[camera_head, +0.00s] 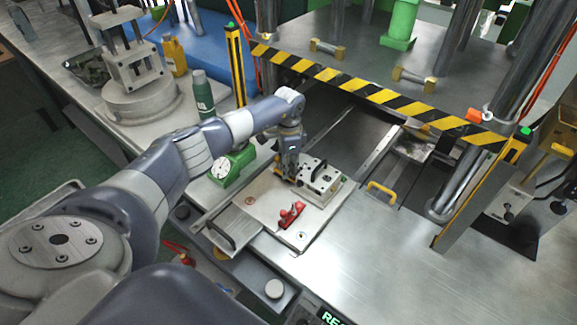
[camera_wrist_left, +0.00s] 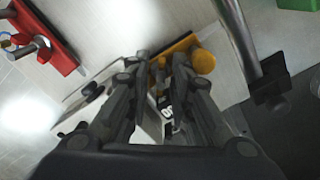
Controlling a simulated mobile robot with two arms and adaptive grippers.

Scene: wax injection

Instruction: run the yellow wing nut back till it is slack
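The yellow wing nut (camera_wrist_left: 184,46) shows in the left wrist view just beyond my left fingertips, partly covered by the right-hand finger. My left gripper (camera_wrist_left: 161,60) has its two fingers apart, with a gap between them. The yellow piece lies across the tip end of that gap; I cannot tell whether the fingers touch it. In the head view my left gripper (camera_head: 289,174) points down at the left side of a metal mould block (camera_head: 323,182) and hides the wing nut there. My right gripper is in neither view.
The block stands on a pale plate (camera_head: 262,207) with a red clamp (camera_head: 291,214). A striped bar (camera_head: 375,93) crosses behind. The front right bench (camera_head: 370,265) is clear.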

